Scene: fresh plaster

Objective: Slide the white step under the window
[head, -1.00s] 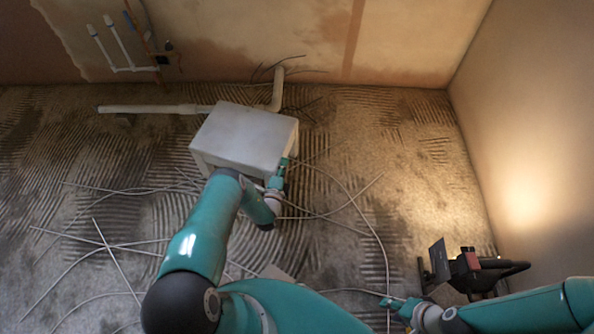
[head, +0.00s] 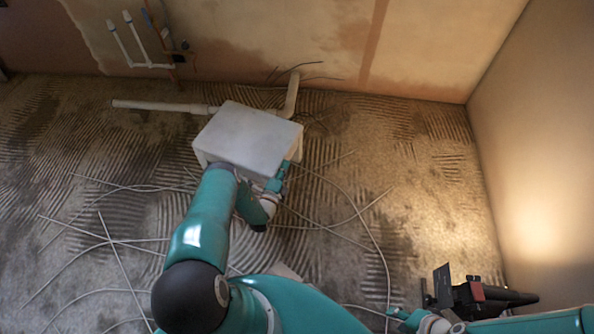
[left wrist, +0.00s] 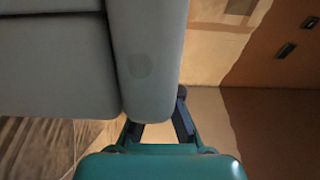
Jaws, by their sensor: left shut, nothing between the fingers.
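The white step (head: 250,138) is a pale box standing on the ridged floor, near the back wall. My left gripper (head: 281,176) is at its right front corner, shut with nothing between the fingers. In the left wrist view the step (left wrist: 148,55) fills the upper left, and my left gripper's dark fingertips (left wrist: 158,122) are close to its lower edge; I cannot tell whether they touch it. My right gripper (head: 396,319) is low at the right, away from the step; its jaws are too small to read. No window shows in the views.
A pale pipe (head: 160,106) runs along the floor behind the step, with an upright elbow (head: 291,95) at the wall. Loose cables (head: 130,243) lie across the floor. A dark lamp-like tool (head: 470,294) stands at lower right. Floor right of the step is mostly clear.

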